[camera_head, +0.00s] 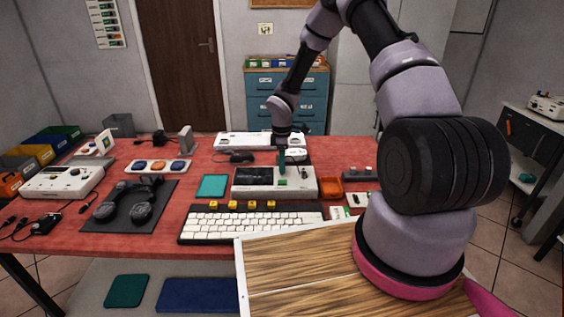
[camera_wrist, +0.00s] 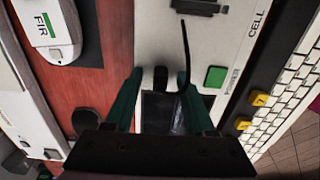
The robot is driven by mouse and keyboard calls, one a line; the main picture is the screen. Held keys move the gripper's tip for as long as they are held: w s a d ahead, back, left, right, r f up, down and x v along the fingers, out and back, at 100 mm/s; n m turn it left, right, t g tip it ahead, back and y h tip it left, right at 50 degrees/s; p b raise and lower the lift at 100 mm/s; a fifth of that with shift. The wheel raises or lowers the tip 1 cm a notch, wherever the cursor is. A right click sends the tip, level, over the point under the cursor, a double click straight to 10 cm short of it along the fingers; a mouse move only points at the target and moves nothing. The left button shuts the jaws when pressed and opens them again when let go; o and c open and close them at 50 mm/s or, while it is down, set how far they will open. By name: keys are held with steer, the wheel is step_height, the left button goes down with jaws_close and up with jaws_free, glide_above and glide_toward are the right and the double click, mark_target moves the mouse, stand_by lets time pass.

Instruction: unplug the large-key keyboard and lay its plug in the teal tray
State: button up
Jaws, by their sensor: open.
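The keyboard with large white keys (camera_head: 250,224) lies at the front of the red table, and its edge shows at the right in the wrist view (camera_wrist: 285,100). The teal tray (camera_head: 213,186) lies flat and looks empty, left of a white console (camera_head: 303,193). My gripper (camera_head: 283,166) is over the console's rear, pointing down. In the wrist view its two teal fingers (camera_wrist: 160,92) are apart. A small dark piece (camera_wrist: 160,77) and a thin black cable (camera_wrist: 185,40) show by the fingertips; I cannot tell whether either is the keyboard's plug.
A green power button (camera_wrist: 215,77) is on the console near the fingers. Yellow blocks (camera_head: 232,205) stand behind the keyboard. Headphones on a dark mat (camera_head: 146,222) are at the left.

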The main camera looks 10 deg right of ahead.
jaws_close()
steer(key=c, duration=0.7)
jaws_free()
jaws_close()
steer(key=shift+r, duration=0.15)
steer(key=shift+r, duration=1.4)
